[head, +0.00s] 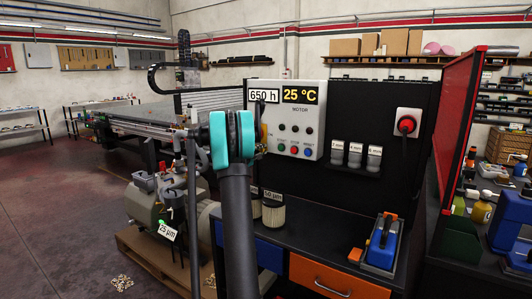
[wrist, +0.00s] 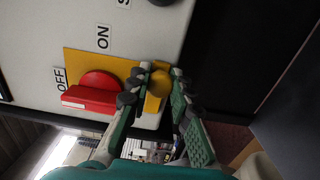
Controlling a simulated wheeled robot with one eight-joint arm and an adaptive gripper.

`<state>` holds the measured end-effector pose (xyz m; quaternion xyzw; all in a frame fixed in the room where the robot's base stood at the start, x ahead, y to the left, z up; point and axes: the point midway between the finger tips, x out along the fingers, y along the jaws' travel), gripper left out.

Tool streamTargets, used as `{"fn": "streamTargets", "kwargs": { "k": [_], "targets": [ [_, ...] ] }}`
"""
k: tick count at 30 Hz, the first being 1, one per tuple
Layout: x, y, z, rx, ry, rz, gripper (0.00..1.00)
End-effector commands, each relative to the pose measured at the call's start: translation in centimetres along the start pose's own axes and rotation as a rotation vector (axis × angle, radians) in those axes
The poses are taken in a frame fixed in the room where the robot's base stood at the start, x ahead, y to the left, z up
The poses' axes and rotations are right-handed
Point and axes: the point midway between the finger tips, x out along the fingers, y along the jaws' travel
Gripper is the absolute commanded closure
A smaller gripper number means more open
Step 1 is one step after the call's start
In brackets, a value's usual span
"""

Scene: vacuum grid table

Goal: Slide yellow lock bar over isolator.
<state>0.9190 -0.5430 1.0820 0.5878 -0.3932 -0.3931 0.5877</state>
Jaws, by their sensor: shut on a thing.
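The isolator is a red rotary handle (wrist: 88,95) on a yellow plate (wrist: 78,62) in the wrist view, its grip pointing toward the OFF label. A rounded yellow piece (wrist: 159,83), seemingly the lock bar's end, is at the plate's right edge. My gripper (wrist: 160,72) is shut on this yellow piece, one finger on either side. The left finger is close beside the red handle. In the head view my gripper's teal housing (head: 232,137) is in front of the left edge of the MOTOR panel (head: 300,118) and hides most of the isolator.
The panel shows 650 h and 25 °C displays and several buttons. A dark workbench (head: 330,222) is below it, with filter cylinders (head: 273,212) and a blue-grey device (head: 382,240). A machine on a pallet (head: 150,250) is at lower left.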

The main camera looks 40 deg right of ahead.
Motion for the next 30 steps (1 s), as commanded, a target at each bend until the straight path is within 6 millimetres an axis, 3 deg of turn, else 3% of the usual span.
{"fn": "streamTargets", "kwargs": {
  "k": [3,10,11,16,25,30],
  "targets": [
    [-0.1,0.0,-1.6,0.001,0.002,-0.001,1.00],
    [-0.1,-0.1,-1.6,0.001,0.002,-0.001,1.00],
    [-0.1,-0.1,-1.6,0.001,0.002,-0.001,0.78],
    [-0.1,0.0,-1.6,0.000,0.001,-0.001,0.57],
    [-0.2,0.0,-1.6,0.000,0.001,0.000,0.57],
    [-1.7,0.0,-1.7,0.000,0.003,0.000,0.57]
  ]
}}
